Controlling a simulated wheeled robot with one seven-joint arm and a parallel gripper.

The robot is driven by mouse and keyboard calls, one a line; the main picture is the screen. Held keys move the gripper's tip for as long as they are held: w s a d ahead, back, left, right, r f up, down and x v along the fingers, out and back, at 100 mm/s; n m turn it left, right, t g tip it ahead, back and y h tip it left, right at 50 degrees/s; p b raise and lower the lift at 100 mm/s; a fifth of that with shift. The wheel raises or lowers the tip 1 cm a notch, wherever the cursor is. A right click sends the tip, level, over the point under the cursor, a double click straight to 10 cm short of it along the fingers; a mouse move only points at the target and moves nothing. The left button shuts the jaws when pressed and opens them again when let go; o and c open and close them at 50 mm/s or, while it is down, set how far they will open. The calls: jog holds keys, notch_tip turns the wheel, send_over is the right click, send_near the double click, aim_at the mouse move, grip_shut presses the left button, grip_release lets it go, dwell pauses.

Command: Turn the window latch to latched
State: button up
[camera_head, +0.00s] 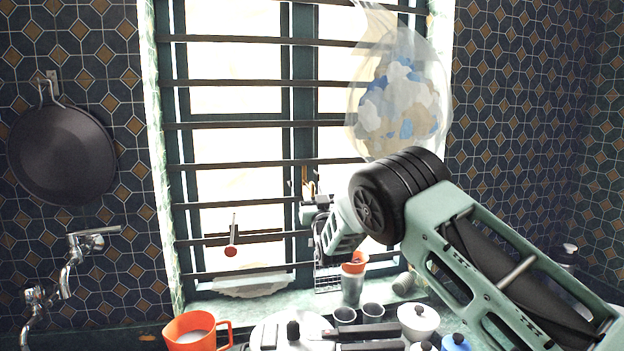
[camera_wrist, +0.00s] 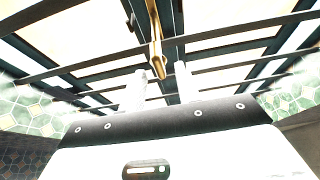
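The brass-coloured window latch (camera_wrist: 155,35) shows in the wrist view as a long handle on the dark window frame, its lower end between my fingertips. My gripper (camera_wrist: 160,74) is open, its two pale fingers apart on either side of the handle. I see small gaps, so it does not look clamped; contact on one side I cannot tell. In the head view my gripper (camera_head: 312,205) is at the window bars, partly hidden by my own wrist. The latch cannot be made out surely there.
Dark horizontal bars (camera_head: 240,124) cross the window. A translucent bag (camera_head: 403,95) hangs at upper right, above my arm. Below are a rack (camera_head: 328,278), a metal cup (camera_head: 352,288), an orange mug (camera_head: 196,330) and pots. A red-ended utensil (camera_head: 231,250) hangs left of the gripper.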

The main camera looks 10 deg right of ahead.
aim_at(313, 189)
jog(key=shift+p+x, duration=0.6)
jog(key=shift+x, duration=1.2)
grip_shut()
